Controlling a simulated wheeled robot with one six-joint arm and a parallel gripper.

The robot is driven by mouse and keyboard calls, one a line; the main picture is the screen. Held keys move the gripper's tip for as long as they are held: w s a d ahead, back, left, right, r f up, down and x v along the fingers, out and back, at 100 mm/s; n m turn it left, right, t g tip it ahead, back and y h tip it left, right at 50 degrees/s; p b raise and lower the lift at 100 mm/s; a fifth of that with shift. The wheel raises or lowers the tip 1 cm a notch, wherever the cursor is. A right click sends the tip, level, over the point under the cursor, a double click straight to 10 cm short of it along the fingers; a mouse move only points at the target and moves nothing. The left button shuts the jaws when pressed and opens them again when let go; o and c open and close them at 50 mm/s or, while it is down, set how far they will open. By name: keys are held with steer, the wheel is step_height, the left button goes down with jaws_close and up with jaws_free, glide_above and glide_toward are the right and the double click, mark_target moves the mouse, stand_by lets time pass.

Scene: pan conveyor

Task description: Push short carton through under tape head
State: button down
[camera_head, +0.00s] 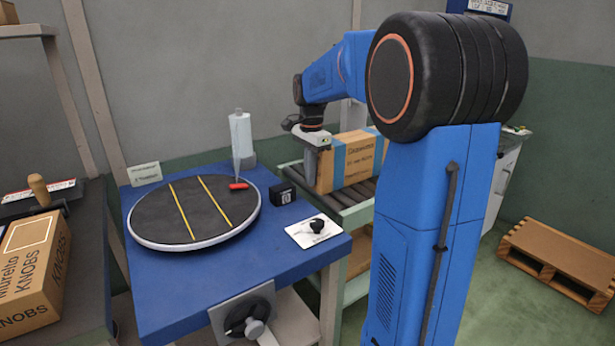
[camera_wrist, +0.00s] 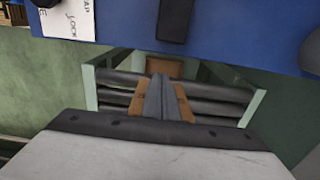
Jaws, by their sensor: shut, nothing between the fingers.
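A brown carton (camera_head: 355,160) with printed lettering and blue bands stands upright on the roller conveyor (camera_head: 346,212). My gripper (camera_head: 311,178) is by the carton's left end, fingers pointing down; I cannot tell whether they touch it. In the wrist view my gripper (camera_wrist: 161,100) is shut and empty, its grey fingers together above the rollers (camera_wrist: 215,92). Brown surfaces show on both sides of the fingers there, and I cannot tell what they belong to. I cannot make out a tape head in either view; my arm hides part of the conveyor.
A blue table (camera_head: 180,290) with a round, yellow-lined turntable (camera_head: 170,215) stands left of the conveyor. A wooden pallet (camera_head: 560,258) lies on the floor at right.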

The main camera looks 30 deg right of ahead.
mark_target(376, 154)
steer(key=shift+d, duration=0.1)
steer(key=d, duration=1.8)
steer(key=w+d, duration=0.1)
steer(key=d, duration=0.8)
steer(key=shift+d, duration=0.35)
